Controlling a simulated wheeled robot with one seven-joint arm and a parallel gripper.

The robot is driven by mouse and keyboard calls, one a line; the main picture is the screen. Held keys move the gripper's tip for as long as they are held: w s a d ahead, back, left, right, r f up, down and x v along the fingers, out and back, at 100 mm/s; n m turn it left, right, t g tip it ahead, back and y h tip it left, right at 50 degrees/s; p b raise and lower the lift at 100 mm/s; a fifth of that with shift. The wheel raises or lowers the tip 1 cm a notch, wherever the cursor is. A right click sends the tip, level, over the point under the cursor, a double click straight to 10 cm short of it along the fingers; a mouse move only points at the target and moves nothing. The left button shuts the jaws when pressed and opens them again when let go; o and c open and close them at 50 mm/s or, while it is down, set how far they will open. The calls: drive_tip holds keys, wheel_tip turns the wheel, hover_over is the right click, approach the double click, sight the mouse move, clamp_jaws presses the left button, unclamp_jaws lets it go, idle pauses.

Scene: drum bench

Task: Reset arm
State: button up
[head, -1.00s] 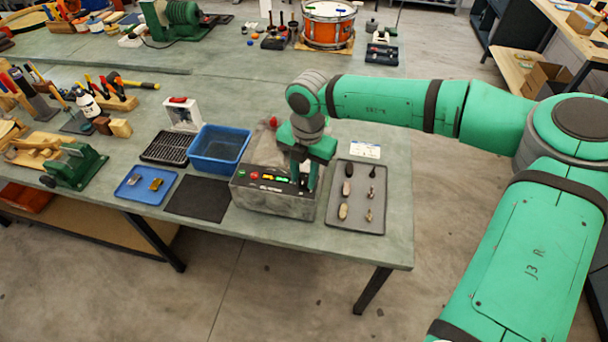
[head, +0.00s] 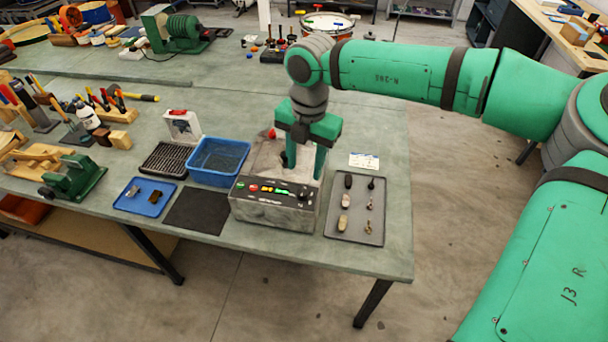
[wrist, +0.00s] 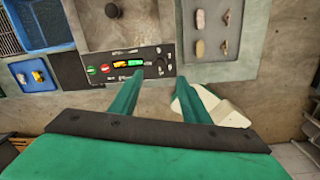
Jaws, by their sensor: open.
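My gripper (head: 304,165) hangs pointing down above the grey machine (head: 275,208) with the button panel. The panel carries red, yellow and green buttons. My arm reaches in from the right and hides part of the machine's top.
A grey tray (head: 332,227) with several small parts lies right of the machine. Left of it are a blue bin (head: 218,178), a black mat (head: 188,224), a blue tray (head: 128,208) and a black rack (head: 164,173). Bare bench lies behind the machine.

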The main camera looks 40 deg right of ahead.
drive_tip(key=shift+r, duration=0.75)
